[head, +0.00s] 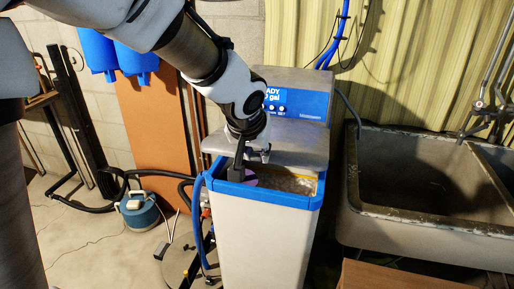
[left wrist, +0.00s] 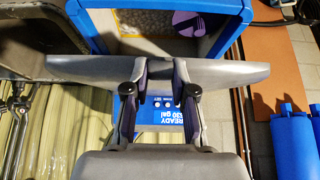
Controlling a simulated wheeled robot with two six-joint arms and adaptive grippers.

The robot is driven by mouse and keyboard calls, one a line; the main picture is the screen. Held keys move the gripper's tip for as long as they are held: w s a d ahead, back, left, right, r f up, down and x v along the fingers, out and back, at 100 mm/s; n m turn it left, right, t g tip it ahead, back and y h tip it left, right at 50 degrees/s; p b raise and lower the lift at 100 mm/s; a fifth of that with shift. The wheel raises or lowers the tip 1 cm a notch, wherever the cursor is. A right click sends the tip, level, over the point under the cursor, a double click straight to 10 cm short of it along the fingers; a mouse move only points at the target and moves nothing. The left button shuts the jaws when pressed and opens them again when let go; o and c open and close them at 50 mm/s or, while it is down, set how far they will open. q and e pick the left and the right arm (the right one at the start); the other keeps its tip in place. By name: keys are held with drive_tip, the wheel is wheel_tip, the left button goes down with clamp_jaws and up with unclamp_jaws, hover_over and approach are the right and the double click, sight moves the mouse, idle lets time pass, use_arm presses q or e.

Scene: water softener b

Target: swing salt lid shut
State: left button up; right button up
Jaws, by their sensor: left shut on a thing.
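The water softener (head: 262,235) is a pale cabinet with a blue rim. Its grey salt lid (head: 305,150) is open, raised at the back of the salt opening below the control panel. In the left wrist view the lid (left wrist: 232,74) shows nearly edge-on as a wide grey band. My left gripper (head: 250,168) is at the lid's front middle. In the left wrist view its two fingers (left wrist: 155,72) are closed on the lid's middle edge. The exact contact is partly hidden by the fingers. My right gripper is not in view.
Pale salt (left wrist: 148,22) and a purple item (left wrist: 190,22) show inside the opening. The control head (head: 297,100) has a blue panel. A stone sink (head: 425,185) stands close on the right. A blue canister (head: 138,212) and hoses lie on the left floor.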

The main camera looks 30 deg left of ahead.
use_arm(q)
drive_tip(key=shift+s+f+b, duration=0.15)
drive_tip(key=shift+f+b, duration=0.5)
drive_tip(key=shift+f, duration=0.45)
drive_tip(key=shift+s+f+b, duration=0.15)
drive_tip(key=shift+f+b, duration=0.5)
drive_tip(key=shift+f, duration=0.45)
wheel_tip(320, 180, down, 6)
drive_tip(key=b, duration=0.5)
drive_tip(key=shift+w+r+b, duration=0.1)
drive_tip(key=shift+r+b, duration=0.1)
drive_tip(key=shift+b, duration=0.1)
drive_tip(key=o, duration=1)
drive_tip(key=shift+w+r, duration=0.1)
drive_tip(key=shift+r, duration=0.1)
